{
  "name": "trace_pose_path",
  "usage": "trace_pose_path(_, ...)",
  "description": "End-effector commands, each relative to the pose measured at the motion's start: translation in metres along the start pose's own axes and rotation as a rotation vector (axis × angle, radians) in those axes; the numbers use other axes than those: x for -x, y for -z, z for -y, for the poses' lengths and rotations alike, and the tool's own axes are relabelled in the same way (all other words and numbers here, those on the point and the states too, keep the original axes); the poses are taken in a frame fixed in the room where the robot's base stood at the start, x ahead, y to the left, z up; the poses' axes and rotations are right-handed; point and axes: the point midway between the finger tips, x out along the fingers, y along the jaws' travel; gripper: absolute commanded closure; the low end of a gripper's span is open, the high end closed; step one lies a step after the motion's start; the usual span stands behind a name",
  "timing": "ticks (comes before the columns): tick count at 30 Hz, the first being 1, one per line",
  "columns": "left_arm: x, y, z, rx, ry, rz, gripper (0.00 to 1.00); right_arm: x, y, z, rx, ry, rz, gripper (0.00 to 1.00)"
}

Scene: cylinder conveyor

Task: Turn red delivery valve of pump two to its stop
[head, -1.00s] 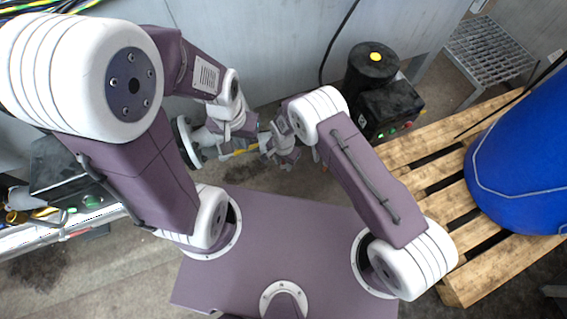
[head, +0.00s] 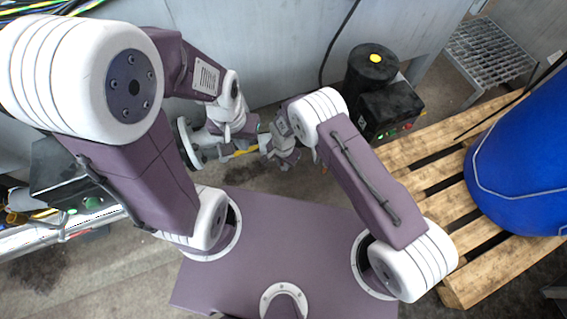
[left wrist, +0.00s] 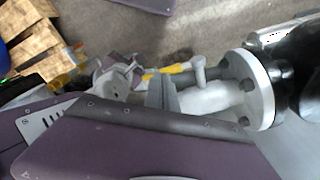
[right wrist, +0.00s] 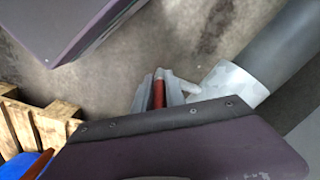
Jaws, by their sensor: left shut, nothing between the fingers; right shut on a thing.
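The red valve handle (right wrist: 158,92) shows in the right wrist view as a red bar with a pale tip. My right gripper (right wrist: 160,97) is shut on it, with a grey finger on each side. In the head view my right gripper (head: 281,148) is low at the pipework, and the red handle is hidden there. My left gripper (left wrist: 161,93) is shut and empty, close to a yellow lever (left wrist: 175,68) on the pale pipework. I cannot tell whether it touches the lever. The lever also shows in the head view (head: 241,153).
A pale pipe flange (head: 188,144) stands left of the grippers. A black unit with a yellow cap (head: 375,58) is to their right. A wooden pallet (head: 425,170) bears a blue drum (head: 525,140). A grey panel (head: 270,45) closes off the back.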

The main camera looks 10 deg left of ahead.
Motion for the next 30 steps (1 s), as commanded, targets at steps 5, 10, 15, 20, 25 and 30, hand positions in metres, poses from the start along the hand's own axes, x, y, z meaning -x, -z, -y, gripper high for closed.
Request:
trace_pose_path(5, 0.0001, 0.0, 0.0, 0.0, 0.0, 0.0, 1.0, 0.0002, 0.0, 0.0001, 0.0, 0.0, 0.0, 1.0)
trace_pose_path(10, 0.0001, 0.0, 0.0, 0.0, 0.0, 0.0, 1.0, 0.0002, 0.0, 0.0001, 0.0, 0.0, 0.0, 1.0)
trace_pose_path(15, 0.0001, 0.0, 0.0, 0.0, 0.0, 0.0, 1.0, 0.0003, 0.0, 0.0001, 0.0, 0.0, 0.0, 1.0)
trace_pose_path(20, 0.0001, 0.0, 0.0, 0.0, 0.0, 0.0, 1.0, 0.0003, 0.0, 0.0002, 0.0, 0.0, 0.0, 1.0)
trace_pose_path(25, 0.0, 0.0, 0.0, 0.0, 0.0, 0.0, 1.0, 0.0002, -0.0001, 0.0002, 0.0, 0.0, -0.001, 1.0)
trace_pose_path(30, -0.0036, -0.0004, 0.0001, 0.0, 0.0, 0.0, 1.0, -0.0015, -0.0044, 0.001, 0.007, -0.037, -0.041, 1.0)
